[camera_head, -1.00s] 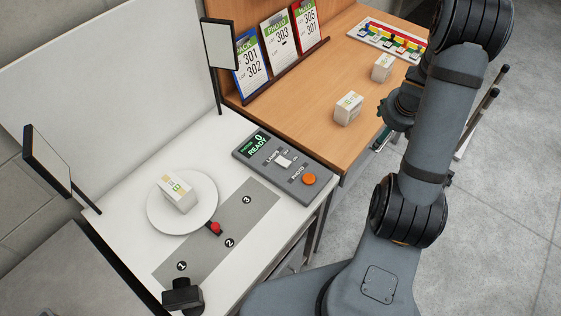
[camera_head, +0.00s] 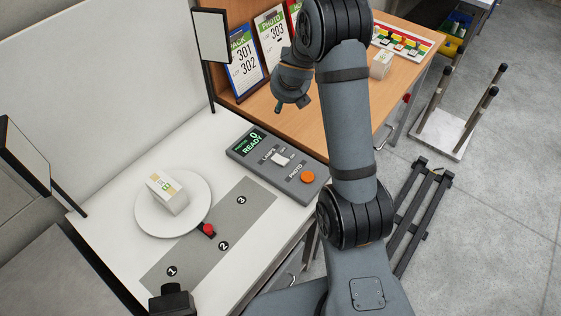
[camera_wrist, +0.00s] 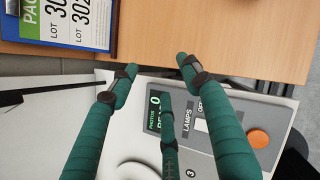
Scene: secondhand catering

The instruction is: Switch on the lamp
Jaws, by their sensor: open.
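The grey control box (camera_head: 300,190) sits on the white table by the wooden desk. It carries a white switch (camera_head: 281,159) labelled LAMPS, an orange PHOTO button (camera_head: 308,177) and a green display reading READY. I cannot tell which way the switch is set. Two lamp panels on black stands, one left (camera_head: 25,160) and one farther back (camera_head: 212,36), look unlit. My gripper (camera_head: 279,106) is above the wooden desk, behind the box. In the wrist view my gripper (camera_wrist: 157,66) is open and empty, its teal fingers apart. One finger partly covers the box and switch area.
A white box (camera_head: 167,194) stands on a round white plate (camera_head: 145,215) beside a grey numbered strip (camera_head: 257,200). A black camera-like device (camera_head: 172,300) is at the front. Lot cards (camera_head: 245,60) stand behind my gripper. Another white box (camera_head: 381,64) is on the desk.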

